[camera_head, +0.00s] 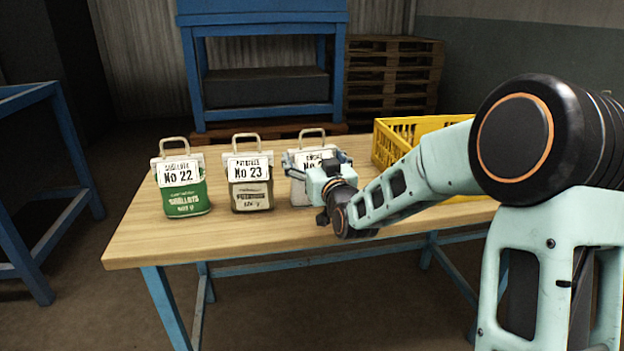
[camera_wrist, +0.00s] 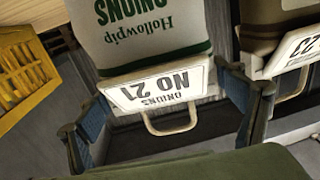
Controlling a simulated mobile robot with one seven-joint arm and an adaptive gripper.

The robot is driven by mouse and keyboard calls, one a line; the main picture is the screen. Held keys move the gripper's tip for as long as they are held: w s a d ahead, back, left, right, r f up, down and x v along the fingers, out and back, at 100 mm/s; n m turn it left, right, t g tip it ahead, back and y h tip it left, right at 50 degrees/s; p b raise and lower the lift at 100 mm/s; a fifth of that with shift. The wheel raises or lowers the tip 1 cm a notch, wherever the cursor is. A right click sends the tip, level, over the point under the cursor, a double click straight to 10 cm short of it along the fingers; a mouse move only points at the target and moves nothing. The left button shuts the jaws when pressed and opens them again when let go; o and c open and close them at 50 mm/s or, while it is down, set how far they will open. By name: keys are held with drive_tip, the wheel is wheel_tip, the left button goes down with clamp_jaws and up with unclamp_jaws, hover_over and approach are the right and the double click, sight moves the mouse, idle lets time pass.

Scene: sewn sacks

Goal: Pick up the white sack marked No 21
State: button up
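The white sack marked No 21 (camera_head: 298,191) stands upright on the table, the rightmost of three sacks. In the wrist view the white sack (camera_wrist: 140,35) appears upside down, with green lettering, a No 21 onions label and a pale loop handle. My gripper (camera_head: 316,162) is at its top and hides much of its front in the head view. In the wrist view my gripper (camera_wrist: 160,86) is open, one blue-padded finger at each side of the label and handle, with the handle between them. I cannot tell whether either finger touches the sack.
A brown sack marked No 23 (camera_head: 251,197) stands close to the left, and a green sack marked No 22 (camera_head: 184,198) beyond it. A yellow crate (camera_head: 385,148) stands at the right of the wooden table (camera_head: 260,228). The table's front strip is clear.

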drive_tip(key=c, duration=1)
drive_tip(key=shift+r, duration=0.15)
drive_tip(key=shift+c, duration=0.5)
drive_tip(key=shift+r, duration=0.1)
